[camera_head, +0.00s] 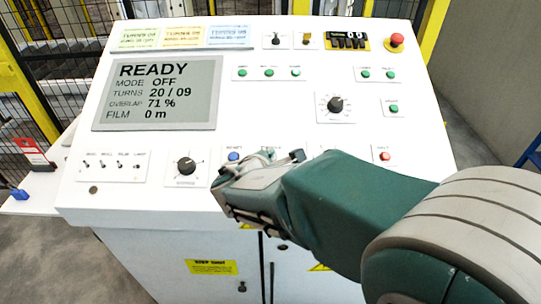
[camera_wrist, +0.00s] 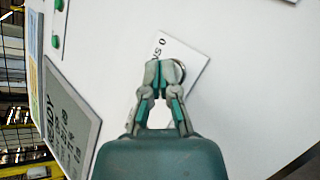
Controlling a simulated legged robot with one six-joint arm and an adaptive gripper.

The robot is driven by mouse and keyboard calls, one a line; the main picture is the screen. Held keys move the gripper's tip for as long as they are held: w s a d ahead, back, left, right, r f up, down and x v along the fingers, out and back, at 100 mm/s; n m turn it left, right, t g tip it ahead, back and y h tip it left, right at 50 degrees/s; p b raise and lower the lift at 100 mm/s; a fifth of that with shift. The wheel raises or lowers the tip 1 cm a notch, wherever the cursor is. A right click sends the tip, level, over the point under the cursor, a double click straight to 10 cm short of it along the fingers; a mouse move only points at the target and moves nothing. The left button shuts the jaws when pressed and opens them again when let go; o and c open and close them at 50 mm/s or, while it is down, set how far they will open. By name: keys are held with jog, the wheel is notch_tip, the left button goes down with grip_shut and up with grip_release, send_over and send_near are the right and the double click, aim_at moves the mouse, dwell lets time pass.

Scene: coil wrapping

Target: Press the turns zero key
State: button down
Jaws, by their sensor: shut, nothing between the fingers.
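The turns zero key is on a small white plate (camera_wrist: 186,50) whose label ends in "US 0" in the wrist view. A round rim (camera_wrist: 180,72) shows on the plate just right of my fingertips, and the fingers cover part of it. My gripper (camera_wrist: 161,72) is shut and empty, with its tips over the plate's near edge. I cannot tell whether they touch. In the head view my gripper (camera_head: 270,170) is over the panel's front row and hides most of that key. The display (camera_head: 158,93) reads READY, mode OFF, turns 20 / 09, overlap 71 %, film 0 m.
A blue button (camera_head: 233,156) and a black rotary knob (camera_head: 186,166) are left of my gripper. A red button (camera_head: 385,156) is to the right, and a larger black knob (camera_head: 335,104) is farther back. A red emergency stop (camera_head: 397,40) is at the back right.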

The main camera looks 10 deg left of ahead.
dwell(0.5)
jog(key=shift+s+r, duration=0.35)
jog(key=shift+r, duration=0.3)
jog(key=shift+r, duration=0.1)
jog(key=r, duration=0.1)
jog(key=s+r, duration=0.1)
jog(key=r, duration=0.1)
jog(key=s+r, duration=0.1)
jog(key=shift+d+r, duration=0.2)
jog(key=shift+d, duration=0.05)
dwell(0.6)
